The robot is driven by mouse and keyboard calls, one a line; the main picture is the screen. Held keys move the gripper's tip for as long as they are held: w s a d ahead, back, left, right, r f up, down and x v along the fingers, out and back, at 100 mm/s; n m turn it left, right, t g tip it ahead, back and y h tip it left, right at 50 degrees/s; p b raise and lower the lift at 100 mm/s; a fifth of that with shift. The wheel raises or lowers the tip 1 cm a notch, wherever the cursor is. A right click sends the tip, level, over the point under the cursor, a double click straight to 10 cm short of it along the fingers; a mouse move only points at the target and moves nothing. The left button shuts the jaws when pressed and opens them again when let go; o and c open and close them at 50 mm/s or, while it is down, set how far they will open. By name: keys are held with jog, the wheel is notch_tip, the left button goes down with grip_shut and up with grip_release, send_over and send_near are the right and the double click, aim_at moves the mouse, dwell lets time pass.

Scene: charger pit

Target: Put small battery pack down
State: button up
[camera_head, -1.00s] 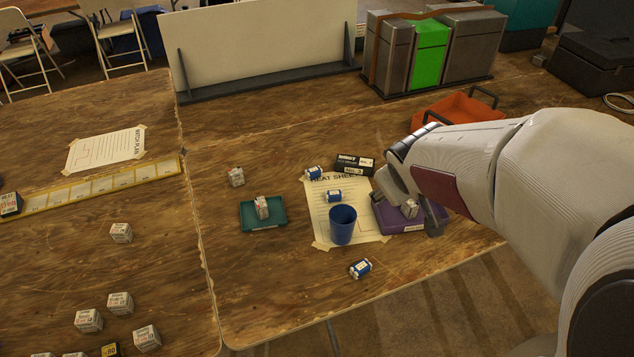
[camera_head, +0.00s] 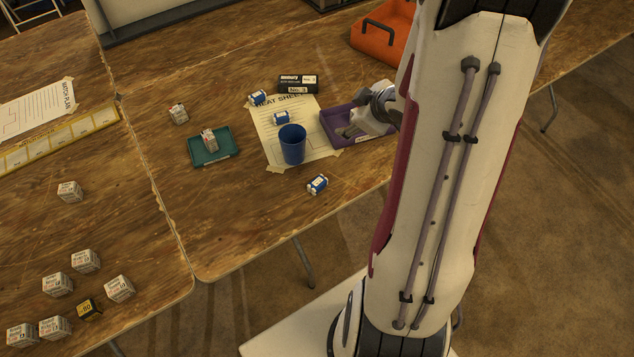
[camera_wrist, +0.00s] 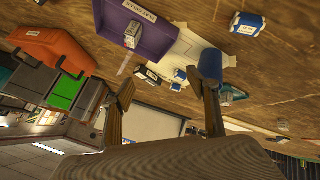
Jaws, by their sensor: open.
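A small white battery pack (camera_wrist: 132,34) sits in the purple tray (camera_wrist: 172,32), seen in the wrist view. My gripper (camera_wrist: 168,90) is open, with its two fingers wide apart and nothing between them. The pack is clear of both fingers. In the head view my gripper (camera_head: 349,130) is over the purple tray (camera_head: 368,141), and the gripper and arm hide part of the tray. I cannot make out the pack in it there. Another white pack (camera_head: 210,141) stands in the teal tray (camera_head: 222,156).
A blue cup (camera_head: 293,145) stands on the heat sheet (camera_head: 272,143), left of the purple tray. Blue-and-white packs (camera_head: 317,184) and a black box (camera_head: 298,84) are nearby. Several white packs are on the left table.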

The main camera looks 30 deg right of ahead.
aim_at(318, 182)
jog(key=s+a+f+y, duration=0.2)
jog(key=f, duration=0.1)
jog(key=s+a+f+t+y, duration=0.1)
jog(key=s+a+f+y, duration=0.1)
jog(key=f+y, duration=0.1)
jog(key=s+a+f+n+t+y, duration=0.1)
jog(key=s+a+f+y, duration=0.1)
jog(key=f, duration=0.3)
jog(key=shift+s+a+f+y, duration=0.2)
jog(key=shift+s+a+y, duration=0.1)
jog(key=shift+s+a, duration=0.15)
jog(key=shift+s+a+t+y, duration=0.3)
jog(key=shift+s+a+y, duration=0.1)
jog(key=shift+s+a, duration=0.1)
jog(key=shift+w, duration=0.1)
jog(key=shift+x, duration=1.25)
jog(key=shift+f, duration=0.1)
jog(key=shift+f+x, duration=0.25)
jog(key=shift+x, duration=2.2)
